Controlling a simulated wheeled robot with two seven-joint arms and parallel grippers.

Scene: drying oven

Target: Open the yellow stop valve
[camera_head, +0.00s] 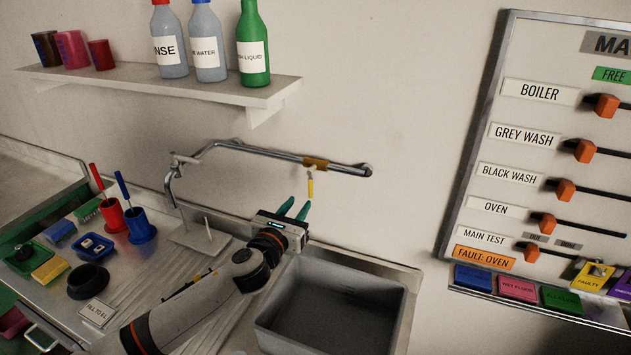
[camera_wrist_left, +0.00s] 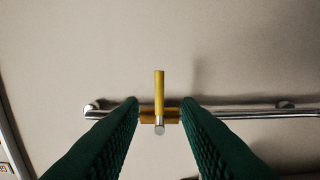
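The yellow stop valve (camera_head: 315,162) sits on the metal wall pipe (camera_head: 258,152) above the sink. Its short yellow handle (camera_head: 310,188) hangs straight down, across the pipe's line. My left gripper (camera_head: 294,208) is open and empty, just below and left of the handle, with its green fingers pointing up toward the wall. In the left wrist view the handle (camera_wrist_left: 159,90) points up in the picture and appears between the two spread fingertips (camera_wrist_left: 159,106), touching neither. The orange-yellow valve body (camera_wrist_left: 147,114) shows behind it, on the pipe. My right gripper is not in view.
A grey sink basin (camera_head: 335,310) lies below my left gripper. A shelf (camera_head: 205,88) with bottles and cups is above left. A board of labelled levers (camera_head: 555,150) hangs at right. Brushes in red and blue cups (camera_head: 140,226) stand on the left counter.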

